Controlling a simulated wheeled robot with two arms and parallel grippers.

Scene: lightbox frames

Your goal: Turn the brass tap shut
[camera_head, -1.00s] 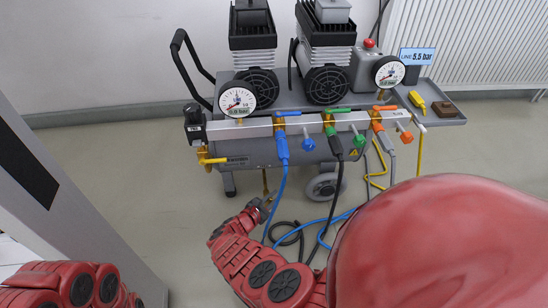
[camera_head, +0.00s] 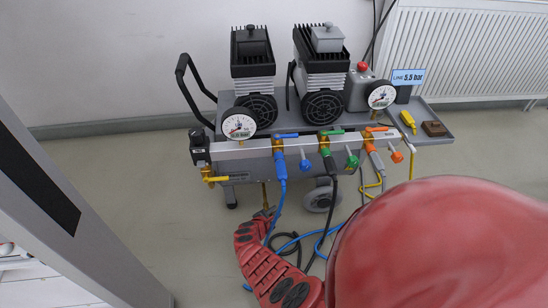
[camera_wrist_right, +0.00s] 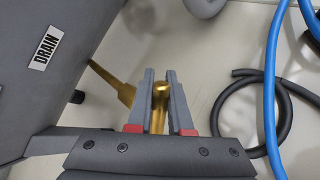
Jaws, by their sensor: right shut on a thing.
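The brass tap (camera_wrist_right: 115,84) shows in the right wrist view beside the tank's DRAIN label (camera_wrist_right: 47,47). In the head view only a thin brass piece (camera_head: 264,192) of it shows below the compressor's tank. My right gripper (camera_wrist_right: 160,105) is shut on the tap's brass part, with one grey finger on each side of it. In the head view this gripper (camera_head: 264,211) is small and partly hidden at the end of my red arm. My left gripper is not in view.
The compressor cart (camera_head: 440,120) carries gauges, coloured valves and a yellow-handled fitting (camera_head: 212,178). A blue hose (camera_wrist_right: 270,90) and a black hose (camera_wrist_right: 226,100) lie right of the gripper. A wheel (camera_head: 318,197) stands close by. Open floor is at the left.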

